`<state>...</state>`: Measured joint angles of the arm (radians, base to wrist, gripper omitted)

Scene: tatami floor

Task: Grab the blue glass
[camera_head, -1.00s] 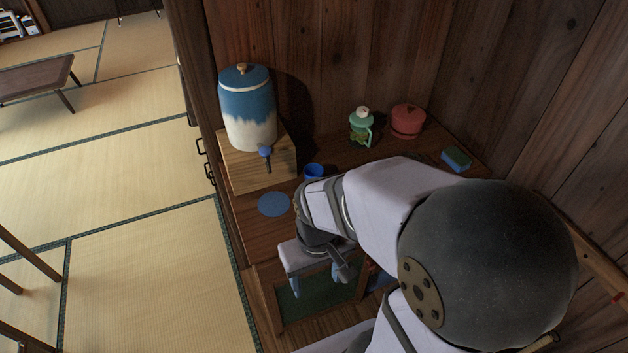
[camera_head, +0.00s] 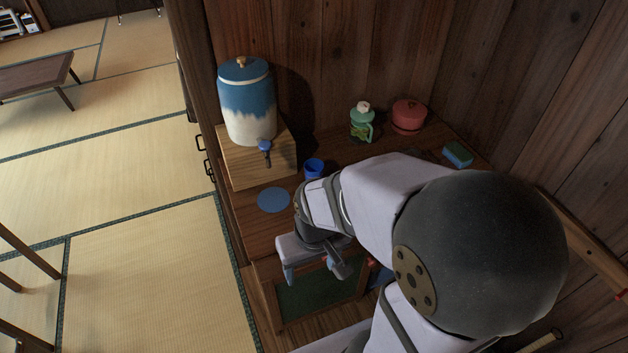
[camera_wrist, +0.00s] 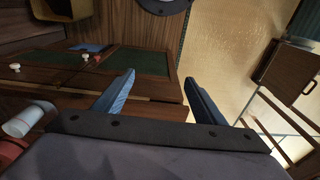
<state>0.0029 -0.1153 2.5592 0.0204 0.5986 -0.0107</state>
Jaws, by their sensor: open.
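The blue glass (camera_head: 313,168) stands on the wooden counter, right of the dispenser's stand and partly close behind my arm in the head view. My gripper (camera_head: 315,274) is in front of it, over the counter's front edge, apart from the glass. Its two blue fingers are spread with nothing between them; the wrist view shows the same open fingers (camera_wrist: 158,92). The glass does not show in the wrist view.
A blue and white dispenser (camera_head: 247,100) with a tap stands on a wooden block (camera_head: 240,168). A flat blue disc (camera_head: 273,200) lies on the counter. A green jug (camera_head: 362,124), red pot (camera_head: 408,117) and sponge (camera_head: 458,155) stand farther right. Wooden walls close the back.

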